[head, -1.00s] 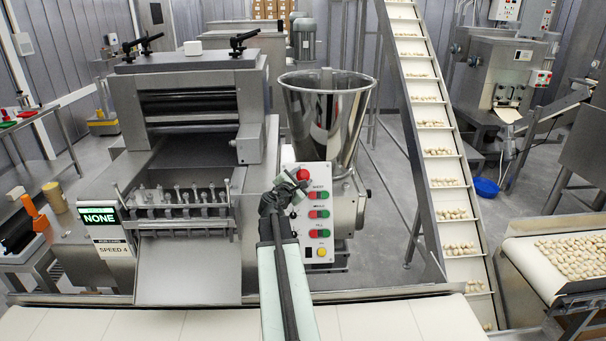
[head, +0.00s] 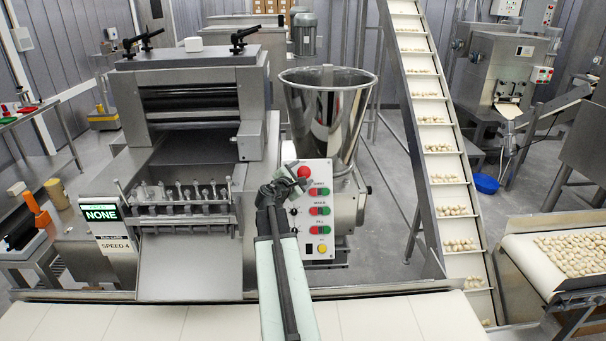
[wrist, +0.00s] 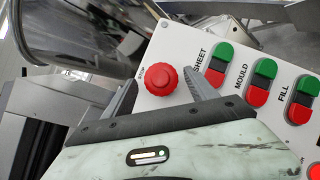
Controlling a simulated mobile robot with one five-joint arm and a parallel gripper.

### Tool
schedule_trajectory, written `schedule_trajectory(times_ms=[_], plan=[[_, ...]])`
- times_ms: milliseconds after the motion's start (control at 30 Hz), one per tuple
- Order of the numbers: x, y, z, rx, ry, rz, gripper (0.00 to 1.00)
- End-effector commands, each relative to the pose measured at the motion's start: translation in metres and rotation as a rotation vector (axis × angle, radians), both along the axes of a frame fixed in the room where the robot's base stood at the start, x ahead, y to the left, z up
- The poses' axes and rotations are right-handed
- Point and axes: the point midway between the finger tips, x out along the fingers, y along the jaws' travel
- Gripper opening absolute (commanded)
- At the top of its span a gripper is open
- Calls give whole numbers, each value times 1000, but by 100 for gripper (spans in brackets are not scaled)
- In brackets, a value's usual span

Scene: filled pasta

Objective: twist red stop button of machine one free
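The red stop button (head: 304,171) is a round knob at the top left of the white control panel (head: 322,247) of machine one. In the wrist view the button (wrist: 161,80) stands between and a little beyond my two fingers, with gaps visible on both sides. My gripper (head: 292,178) is open and empty in front of the panel's upper left corner. It also shows in the wrist view (wrist: 160,92). I cannot tell how far the fingertips are from the panel face.
Green and red switch pairs labelled SHEET (wrist: 215,64), MOULD (wrist: 261,82) and FILL (wrist: 303,99) sit right of the button. A steel hopper (head: 328,115) stands behind the panel. A white belt (head: 400,318) runs along the front.

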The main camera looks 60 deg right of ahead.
Motion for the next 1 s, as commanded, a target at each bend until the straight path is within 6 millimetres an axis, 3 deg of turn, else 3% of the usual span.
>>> schedule_trajectory(times_ms=[333, 700, 1000], plan=[[-3, 10, 3, 0, 0, -1, 66], [-11, 73, 16, 0, 0, 0, 66], [-11, 76, 15, 0, 0, -1, 66]])
